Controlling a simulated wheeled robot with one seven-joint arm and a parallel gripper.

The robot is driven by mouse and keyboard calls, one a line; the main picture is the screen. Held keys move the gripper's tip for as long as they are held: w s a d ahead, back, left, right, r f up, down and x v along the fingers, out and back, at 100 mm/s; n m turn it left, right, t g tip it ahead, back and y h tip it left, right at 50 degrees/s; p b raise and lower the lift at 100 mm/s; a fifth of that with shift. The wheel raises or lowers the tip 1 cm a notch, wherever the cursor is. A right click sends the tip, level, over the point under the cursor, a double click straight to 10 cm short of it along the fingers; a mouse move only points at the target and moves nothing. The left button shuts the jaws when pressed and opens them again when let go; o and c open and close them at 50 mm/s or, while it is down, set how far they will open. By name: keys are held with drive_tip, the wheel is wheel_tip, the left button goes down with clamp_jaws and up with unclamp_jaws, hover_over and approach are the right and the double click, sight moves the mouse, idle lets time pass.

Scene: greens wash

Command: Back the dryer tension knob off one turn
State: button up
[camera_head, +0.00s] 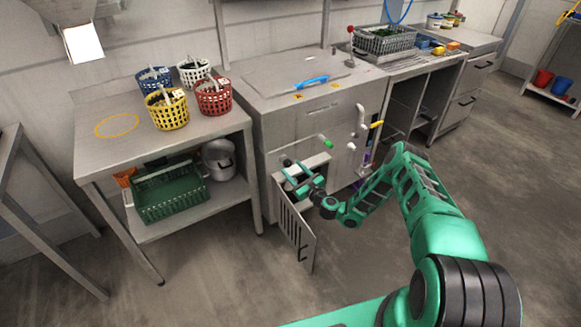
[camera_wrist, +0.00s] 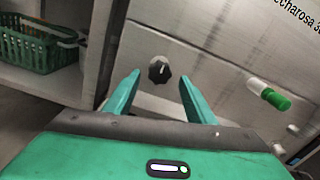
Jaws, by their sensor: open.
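The dryer tension knob, a small black knob (camera_wrist: 159,69) with a white pointer line, sits on the grey metal front of the machine. In the wrist view it shows between and beyond my two fingertips, with its pointer roughly upward. My gripper (camera_wrist: 158,78) is open and empty, one finger on each side of the knob in the picture. I cannot tell whether the fingers touch it. In the head view my gripper (camera_head: 288,168) is at the left part of the machine's front (camera_head: 300,122), above an open slatted door.
The slatted door (camera_head: 295,233) hangs open below my gripper. A green-tipped lever (camera_wrist: 270,95) sticks out right of the knob. A steel table (camera_head: 100,160) with several baskets stands left, with a green crate (camera_head: 170,195) on its lower shelf. Floor in front is clear.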

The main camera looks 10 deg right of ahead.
sight(290, 165)
drive_tip(key=shift+x, duration=2.05)
